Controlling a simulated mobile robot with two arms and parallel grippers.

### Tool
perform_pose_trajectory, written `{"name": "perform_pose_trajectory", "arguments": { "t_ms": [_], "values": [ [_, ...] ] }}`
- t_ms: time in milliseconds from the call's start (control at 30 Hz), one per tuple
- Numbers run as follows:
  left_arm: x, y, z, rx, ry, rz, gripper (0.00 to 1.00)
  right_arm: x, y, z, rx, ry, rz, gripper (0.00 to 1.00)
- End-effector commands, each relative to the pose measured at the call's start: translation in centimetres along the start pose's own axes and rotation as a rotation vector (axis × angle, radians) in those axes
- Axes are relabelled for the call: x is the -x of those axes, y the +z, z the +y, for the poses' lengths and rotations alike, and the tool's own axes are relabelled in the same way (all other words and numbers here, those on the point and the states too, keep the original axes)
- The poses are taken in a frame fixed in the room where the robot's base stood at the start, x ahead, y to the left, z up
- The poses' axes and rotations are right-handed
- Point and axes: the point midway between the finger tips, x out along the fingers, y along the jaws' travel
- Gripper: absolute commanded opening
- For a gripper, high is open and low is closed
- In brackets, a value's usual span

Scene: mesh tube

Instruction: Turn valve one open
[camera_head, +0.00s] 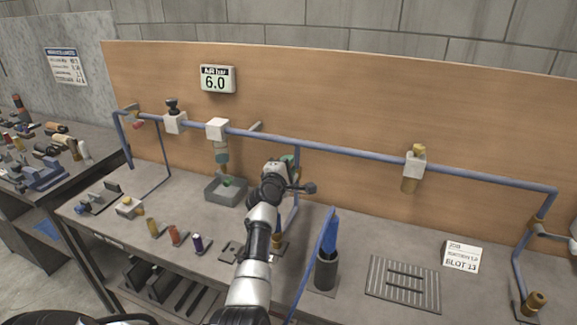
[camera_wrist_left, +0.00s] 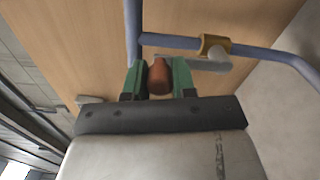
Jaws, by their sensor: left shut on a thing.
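My left gripper (camera_head: 289,166) is at the blue branch pipe that drops from the main pipe near the middle of the bench. In the left wrist view, its green fingers (camera_wrist_left: 159,80) are closed around a reddish-brown grip (camera_wrist_left: 159,76). A grey lever (camera_wrist_left: 195,62) runs from beside this grip to a brass valve body (camera_wrist_left: 215,45) on the blue pipe (camera_wrist_left: 262,54). The lever lies roughly along that pipe. In the head view, my gripper and wrist hide the valve and grip. No label reading valve one is visible. My right gripper is not in view.
The main blue pipe (camera_head: 340,151) crosses the wooden board (camera_head: 350,100). A display (camera_head: 217,79) reads 6.0. A grey bin (camera_head: 226,191) stands left of my arm; a dark cylinder (camera_head: 327,270) and slotted plate (camera_head: 403,285) are to its right.

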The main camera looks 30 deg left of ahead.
Motion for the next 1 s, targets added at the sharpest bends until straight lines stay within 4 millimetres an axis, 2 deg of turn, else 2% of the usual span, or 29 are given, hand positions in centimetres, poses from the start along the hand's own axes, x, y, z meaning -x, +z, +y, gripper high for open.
{"name": "perform_pose_trajectory", "arguments": {
  "t_ms": [167, 200, 333, 733, 867, 1000],
  "values": [
    [0.0, -0.1, 0.1, 0.002, 0.001, 0.001, 0.00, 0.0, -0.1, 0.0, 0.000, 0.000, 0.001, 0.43],
    [0.0, -0.1, 0.1, 0.002, 0.001, 0.001, 0.30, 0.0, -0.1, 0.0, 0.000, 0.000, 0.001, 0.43],
    [0.0, -0.1, 0.1, 0.001, 0.001, 0.001, 0.50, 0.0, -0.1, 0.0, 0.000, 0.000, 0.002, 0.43],
    [0.6, 0.0, 0.0, -0.001, 0.001, 0.000, 0.52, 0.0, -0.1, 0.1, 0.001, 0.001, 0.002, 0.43],
    [2.1, 0.0, -0.1, 0.000, 0.001, 0.000, 0.52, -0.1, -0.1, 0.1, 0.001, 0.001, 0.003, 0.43],
    [4.6, 0.0, -0.2, 0.000, 0.001, 0.000, 0.52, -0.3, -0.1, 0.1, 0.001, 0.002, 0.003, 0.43]
  ]
}}
